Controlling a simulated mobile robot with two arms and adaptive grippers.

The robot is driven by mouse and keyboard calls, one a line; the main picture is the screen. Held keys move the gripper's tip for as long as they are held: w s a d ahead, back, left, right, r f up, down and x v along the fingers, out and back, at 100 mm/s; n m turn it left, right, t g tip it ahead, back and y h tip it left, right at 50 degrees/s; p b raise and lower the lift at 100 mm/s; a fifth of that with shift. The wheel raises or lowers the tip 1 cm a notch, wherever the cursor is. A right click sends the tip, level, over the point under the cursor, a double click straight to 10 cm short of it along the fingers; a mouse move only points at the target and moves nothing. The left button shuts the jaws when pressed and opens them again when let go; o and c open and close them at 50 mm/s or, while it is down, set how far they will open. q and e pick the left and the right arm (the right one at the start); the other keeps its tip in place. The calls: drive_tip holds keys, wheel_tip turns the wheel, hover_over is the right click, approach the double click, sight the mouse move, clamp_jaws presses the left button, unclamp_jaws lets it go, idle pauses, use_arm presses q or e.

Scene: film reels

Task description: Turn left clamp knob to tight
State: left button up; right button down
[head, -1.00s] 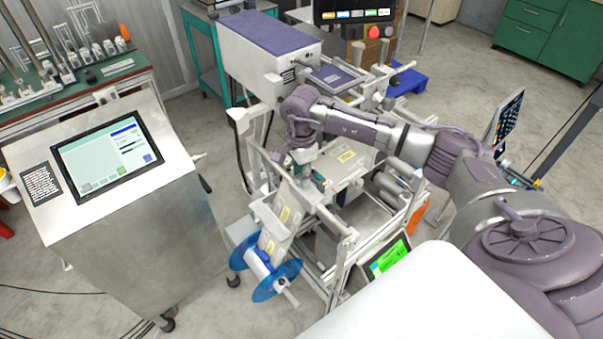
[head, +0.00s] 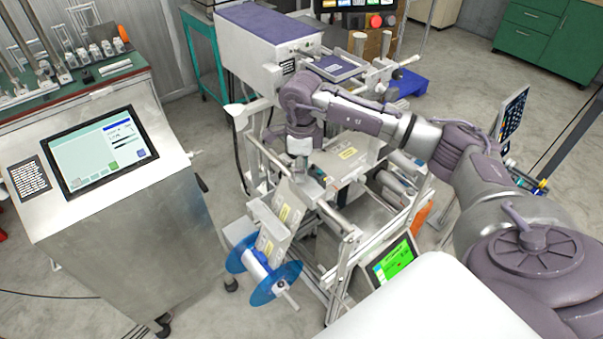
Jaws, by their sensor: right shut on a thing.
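My right arm comes in from the right and reaches over the frame of the film machine (head: 345,240). My right gripper (head: 311,188) points down at the machine's left part, above and behind the blue-flanged reel (head: 238,257). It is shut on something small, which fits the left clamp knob. The knob itself is hidden by the fingers and too small to make out, so its setting cannot be read. A strip of film with yellow labels (head: 287,205) runs beside the gripper down to the reel. My left gripper is not in view.
A steel console with a touchscreen (head: 100,150) stands at the left. A purple-topped housing (head: 268,35) is behind the machine. A small green-lit screen (head: 395,262) is at the machine's front right. Open floor lies between console and machine.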

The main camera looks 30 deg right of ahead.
drive_tip(key=m+b, duration=0.2)
drive_tip(key=m, duration=0.2)
drive_tip(key=shift+f+m, duration=0.1)
drive_tip(key=shift+m, duration=0.2)
drive_tip(key=m+b, duration=0.1)
drive_tip(key=m, duration=0.2)
drive_tip(key=shift+a+m+b, duration=0.1)
drive_tip(key=shift+m+b, duration=0.3)
drive_tip(key=m+b, duration=0.1)
drive_tip(key=m, duration=0.3)
drive_tip(key=shift+a+m+b, duration=0.1)
drive_tip(key=shift+m+b, duration=0.35)
drive_tip(key=shift+m, duration=1.75)
drive_tip(key=c, duration=0.8)
unclamp_jaws()
drive_tip(key=shift+c, duration=0.2)
drive_tip(key=shift+r, duration=0.2)
